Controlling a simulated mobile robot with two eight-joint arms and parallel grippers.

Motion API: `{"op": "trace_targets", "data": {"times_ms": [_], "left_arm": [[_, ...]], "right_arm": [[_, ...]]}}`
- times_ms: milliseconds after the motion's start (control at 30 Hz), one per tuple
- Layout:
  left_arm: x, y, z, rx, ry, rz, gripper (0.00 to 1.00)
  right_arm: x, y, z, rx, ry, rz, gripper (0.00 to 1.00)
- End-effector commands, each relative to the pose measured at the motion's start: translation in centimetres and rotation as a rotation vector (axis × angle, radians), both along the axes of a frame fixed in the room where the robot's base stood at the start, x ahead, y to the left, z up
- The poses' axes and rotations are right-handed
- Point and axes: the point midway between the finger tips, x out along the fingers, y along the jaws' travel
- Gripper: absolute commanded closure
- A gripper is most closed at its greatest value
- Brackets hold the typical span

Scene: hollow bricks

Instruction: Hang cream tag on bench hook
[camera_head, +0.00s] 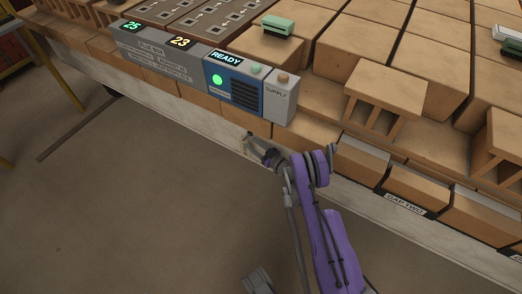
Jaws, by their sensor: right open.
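My right arm is purple and reaches up from the bottom to the bench's front edge. Its gripper (256,149) is open, small in view, just below the control box at the pale front face of the bench (200,118). A small light-coloured piece shows at the fingertips; I cannot tell whether it is the cream tag, the hook or part of the gripper. No cream tag or bench hook can be made out clearly elsewhere.
A grey and blue control box (232,82) reading READY stands on the bench edge above the gripper. Hollow bricks (385,95) and a green block (278,25) lie on the bench. A GAP TWO label (404,205) is at right. The floor (120,210) at left is mostly clear.

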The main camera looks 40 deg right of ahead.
Motion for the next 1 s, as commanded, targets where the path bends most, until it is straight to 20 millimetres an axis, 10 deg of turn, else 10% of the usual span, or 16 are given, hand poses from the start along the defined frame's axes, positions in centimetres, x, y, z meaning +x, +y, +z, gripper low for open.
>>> {"op": "trace_targets", "data": {"times_ms": [433,700,1000], "left_arm": [[0.01,0.00,-0.08,0.000,0.000,0.000,0.50],[0.01,0.00,-0.08,0.000,0.000,0.000,0.50],[0.01,0.00,-0.08,0.000,0.000,0.000,0.50]], "right_arm": [[1.29,0.28,0.05,0.000,0.000,0.000,0.55],[1.27,0.27,0.05,0.000,0.000,0.000,1.00],[1.26,0.27,0.05,0.000,0.000,0.000,1.00]]}}
